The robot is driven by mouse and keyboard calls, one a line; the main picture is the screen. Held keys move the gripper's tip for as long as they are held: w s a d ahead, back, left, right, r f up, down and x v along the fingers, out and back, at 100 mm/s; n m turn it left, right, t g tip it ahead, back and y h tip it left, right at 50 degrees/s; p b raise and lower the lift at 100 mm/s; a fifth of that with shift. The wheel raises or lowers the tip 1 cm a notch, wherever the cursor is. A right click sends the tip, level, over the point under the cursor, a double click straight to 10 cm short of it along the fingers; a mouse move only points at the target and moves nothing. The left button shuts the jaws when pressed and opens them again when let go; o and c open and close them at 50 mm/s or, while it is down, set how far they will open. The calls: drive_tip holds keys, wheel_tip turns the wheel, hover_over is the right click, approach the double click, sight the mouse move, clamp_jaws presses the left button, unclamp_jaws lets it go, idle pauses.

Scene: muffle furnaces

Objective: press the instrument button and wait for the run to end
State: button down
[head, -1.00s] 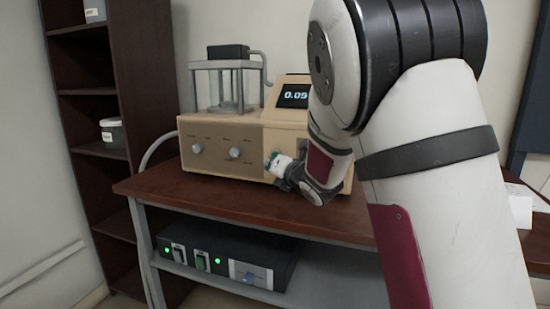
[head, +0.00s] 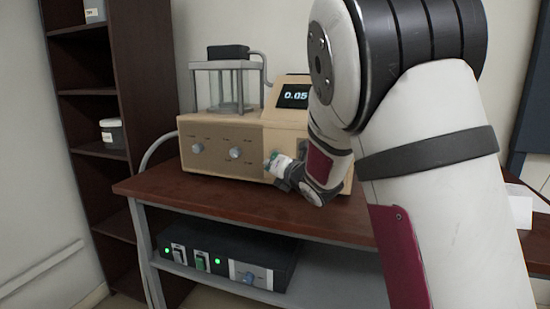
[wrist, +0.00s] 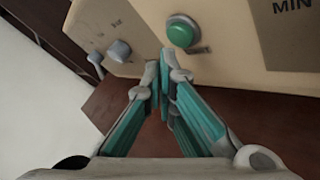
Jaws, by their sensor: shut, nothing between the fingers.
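In the head view my gripper (head: 272,163) is by the instrument's front, and the button is hidden.
A black power box (head: 225,262) with green lights sits on the shelf under the table (head: 190,199). A dark shelf unit (head: 98,75) stands at the left. The table's front left strip is clear.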

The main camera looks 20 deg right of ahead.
drive_tip(key=shift+w, duration=0.1)
drive_tip(key=shift+w+d+b, duration=0.25)
drive_tip(key=shift+b, duration=0.1)
drive_tip(key=shift+w+d, duration=0.3)
drive_tip(key=shift+w, duration=0.1)
idle(0.8)
drive_tip(key=shift+s+a+b, duration=0.1)
drive_tip(key=shift+s+b, duration=0.05)
drive_tip(key=shift+b, duration=0.2)
drive_tip(key=shift+s+a+b, duration=0.45)
drive_tip(key=shift+s, duration=0.15)
drive_tip(key=shift+s, duration=0.1)
drive_tip(key=s+a+b, duration=0.1)
drive_tip(key=s, duration=0.1)
drive_tip(key=s+a+b, duration=0.1)
drive_tip(key=s+a, duration=0.1)
drive_tip(key=shift+b, duration=0.4)
drive_tip(key=shift+d, duration=0.1)
idle(0.4)
